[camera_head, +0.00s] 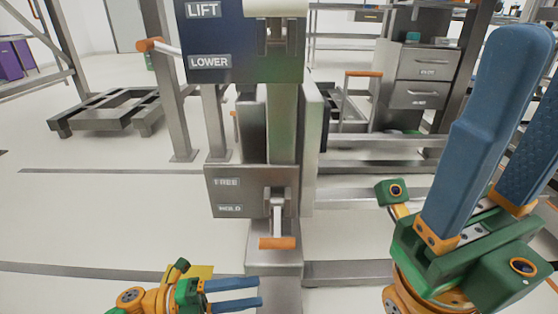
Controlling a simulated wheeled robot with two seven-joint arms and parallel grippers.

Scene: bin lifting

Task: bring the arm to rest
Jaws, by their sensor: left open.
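My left gripper (260,292) is low in the head view, left of the middle. Its two blue fingers point right and stand apart with nothing between them. It is in front of the lower part of the lift post and I see no contact. My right gripper (533,80) is large and close on the right. Its blue fingers point up, with a gap near their base and nothing seen between them. The near finger partly covers the far one.
A post carries a LIFT/LOWER panel (241,45) and a FREE/HOLD panel (228,190) with an orange-tipped lever (277,243). A low metal frame (105,112) stands at left. A drawer cabinet (420,75) stands behind. The floor (90,215) at left is mostly clear.

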